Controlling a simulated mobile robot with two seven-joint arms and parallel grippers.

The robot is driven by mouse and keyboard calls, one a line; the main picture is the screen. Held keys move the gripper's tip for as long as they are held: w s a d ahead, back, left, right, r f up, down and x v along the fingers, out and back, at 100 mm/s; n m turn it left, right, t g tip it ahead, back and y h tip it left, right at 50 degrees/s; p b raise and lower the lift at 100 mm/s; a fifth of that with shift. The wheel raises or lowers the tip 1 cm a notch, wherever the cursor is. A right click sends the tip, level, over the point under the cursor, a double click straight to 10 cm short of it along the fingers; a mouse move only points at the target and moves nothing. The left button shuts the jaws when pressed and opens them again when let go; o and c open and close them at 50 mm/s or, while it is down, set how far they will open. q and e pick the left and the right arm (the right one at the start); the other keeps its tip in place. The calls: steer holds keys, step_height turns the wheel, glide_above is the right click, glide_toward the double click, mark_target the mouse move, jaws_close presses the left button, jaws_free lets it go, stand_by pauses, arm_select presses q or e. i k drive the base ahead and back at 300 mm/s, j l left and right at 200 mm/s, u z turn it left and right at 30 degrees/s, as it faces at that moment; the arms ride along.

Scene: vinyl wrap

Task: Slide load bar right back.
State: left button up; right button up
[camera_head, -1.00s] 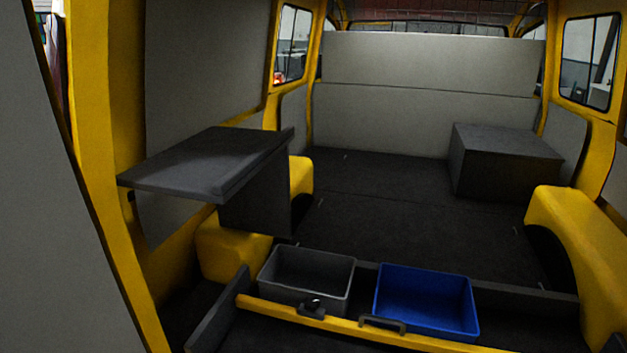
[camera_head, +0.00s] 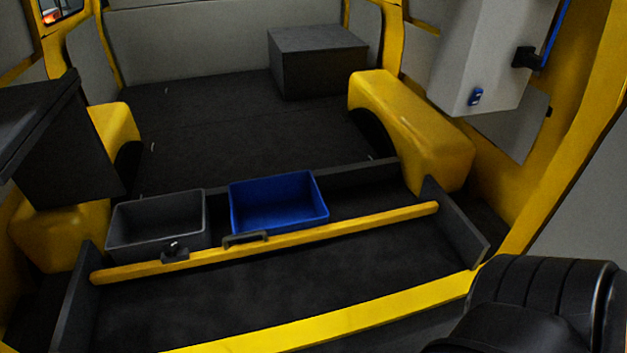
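A yellow load bar (camera_head: 330,232) spans the dark floor tray between its left and right side walls. It carries a dark handle (camera_head: 246,239) near its middle and a dark knob-like fitting (camera_head: 175,252) further left. The bar lies just in front of a grey bin and a blue bin. Neither gripper shows in the head view, so whether they are open or shut is hidden.
A grey bin (camera_head: 157,224) and a blue bin (camera_head: 278,202) stand behind the bar. The tray floor (camera_head: 270,290) in front is clear, edged by a yellow sill (camera_head: 345,322). Yellow wheel arches (camera_head: 411,122) flank the van floor. A grey cabinet (camera_head: 487,55) hangs at right.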

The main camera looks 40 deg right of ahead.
mark_target(184, 259)
steer(key=z, duration=0.95)
steer(key=k+j+z, duration=0.1)
steer(key=j+z, duration=0.2)
steer(key=z, duration=0.15)
steer(key=k+j+z, duration=0.1)
steer(key=j+z, duration=0.3)
steer(key=k+j+z, duration=0.1)
steer(key=z, duration=0.35)
steer(key=k, duration=0.1)
